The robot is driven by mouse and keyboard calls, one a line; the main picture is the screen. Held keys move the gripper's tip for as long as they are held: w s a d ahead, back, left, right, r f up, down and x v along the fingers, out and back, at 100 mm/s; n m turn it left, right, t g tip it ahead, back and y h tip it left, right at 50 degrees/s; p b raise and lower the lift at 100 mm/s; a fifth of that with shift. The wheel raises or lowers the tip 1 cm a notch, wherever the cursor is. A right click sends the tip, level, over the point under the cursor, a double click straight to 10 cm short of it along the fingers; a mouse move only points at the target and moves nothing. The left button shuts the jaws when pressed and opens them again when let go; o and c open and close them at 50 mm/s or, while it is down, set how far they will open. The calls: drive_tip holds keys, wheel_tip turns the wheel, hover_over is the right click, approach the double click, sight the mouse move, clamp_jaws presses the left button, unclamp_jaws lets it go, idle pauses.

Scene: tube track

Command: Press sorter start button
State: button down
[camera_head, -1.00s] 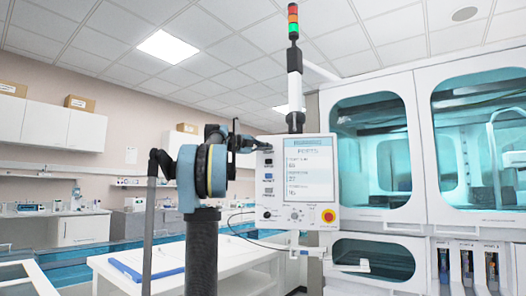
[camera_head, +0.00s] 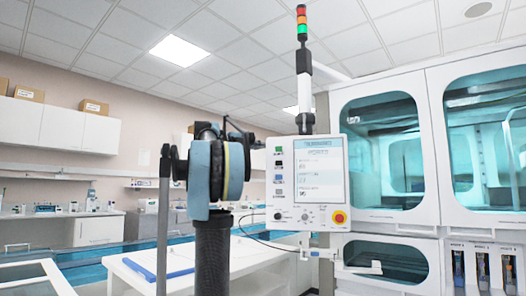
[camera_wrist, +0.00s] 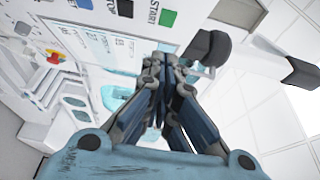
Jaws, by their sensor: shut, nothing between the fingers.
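The sorter's control panel (camera_head: 319,205) is a white box with a lit screen. The green button (camera_head: 278,150) is at the top of the column on its left side. In the wrist view the green button (camera_wrist: 168,18) has the label START beside it. My gripper (camera_wrist: 163,62) is shut and empty, its fingertips below the green button in that picture; a gap shows between them there. The distance in depth is hard to tell. In the head view my wrist covers most of the gripper, left of the panel.
Below START sit a black STOP button (camera_wrist: 125,8) and a blue button (camera_wrist: 83,3). A red and yellow emergency knob (camera_head: 339,217) is at the panel's lower right. A signal tower (camera_head: 303,70) rises behind. A white table (camera_head: 135,275) stands at the left.

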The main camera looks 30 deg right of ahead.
drive_tip(key=shift+a, duration=0.75)
drive_tip(key=shift+s, duration=0.1)
idle(0.3)
